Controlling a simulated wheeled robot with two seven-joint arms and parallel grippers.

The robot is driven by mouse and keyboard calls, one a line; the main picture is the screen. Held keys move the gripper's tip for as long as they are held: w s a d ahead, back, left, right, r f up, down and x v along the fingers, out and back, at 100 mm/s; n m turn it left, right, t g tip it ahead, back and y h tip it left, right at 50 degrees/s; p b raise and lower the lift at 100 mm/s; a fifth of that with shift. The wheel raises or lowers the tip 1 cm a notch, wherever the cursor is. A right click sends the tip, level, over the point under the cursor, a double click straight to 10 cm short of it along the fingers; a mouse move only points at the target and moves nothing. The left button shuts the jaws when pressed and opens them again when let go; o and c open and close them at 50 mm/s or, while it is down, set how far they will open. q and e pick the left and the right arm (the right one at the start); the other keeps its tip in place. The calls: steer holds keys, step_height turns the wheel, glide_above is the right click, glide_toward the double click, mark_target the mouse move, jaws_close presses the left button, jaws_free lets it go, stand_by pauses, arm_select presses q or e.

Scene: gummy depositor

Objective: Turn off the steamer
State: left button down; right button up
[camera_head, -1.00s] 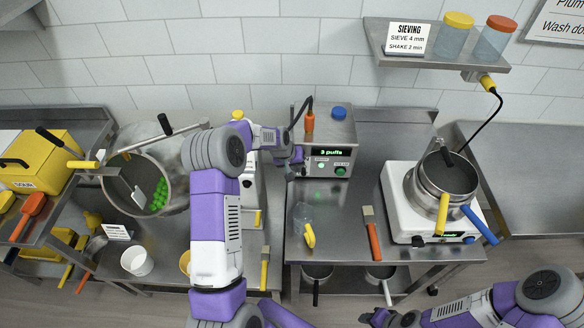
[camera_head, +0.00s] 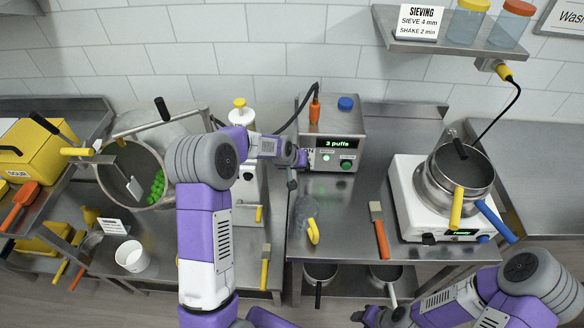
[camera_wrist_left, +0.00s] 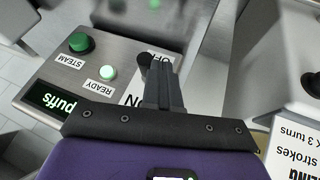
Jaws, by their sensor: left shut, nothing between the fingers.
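The steamer (camera_head: 331,118) is a grey metal box on the middle table, with a display (camera_head: 340,142) lit "3 puffs". The wrist view shows its green STEAM button (camera_wrist_left: 80,42) and lit READY lamp (camera_wrist_left: 108,73). A dark switch lever (camera_wrist_left: 144,62) stands by the OFF and ON labels; its exact position is partly hidden by my fingers. My left gripper (camera_head: 301,160), also in the wrist view (camera_wrist_left: 163,80), is shut and empty at the steamer's left front, close beside the lever; contact is unclear. My right gripper (camera_head: 362,316) is low at the front, its jaws unclear.
A clear scoop with a yellow handle (camera_head: 312,230) and an orange-handled brush (camera_head: 380,236) lie in front. A hotplate (camera_head: 405,200) with pots stands right; a large drum (camera_head: 112,188) stands left.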

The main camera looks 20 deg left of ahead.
arm_select(q)
steer(key=shift+s+d+f+b, duration=0.25)
steer(key=shift+s+f+b, duration=0.05)
steer(key=shift+f+b, duration=0.45)
arm_select(e)
step_height(320, 180, down, 2)
steer(key=shift+f, duration=0.15)
arm_select(q)
steer(key=shift+r, duration=0.15)
steer(key=shift+r+p, duration=0.4)
steer(key=shift+r, duration=0.3)
arm_select(e)
steer(key=shift+r, duration=0.4)
arm_select(q)
steer(key=shift+a, duration=0.1)
steer(key=s+a+r, duration=0.2)
steer(key=s+r, duration=0.4)
steer(key=s, duration=0.5)
steer(key=shift+a+r, duration=0.15)
steer(key=shift+r, duration=0.2)
arm_select(e)
steer(key=shift+s+a+f, duration=0.1)
steer(key=shift+s+a, duration=0.1)
steer(key=shift+s, duration=0.05)
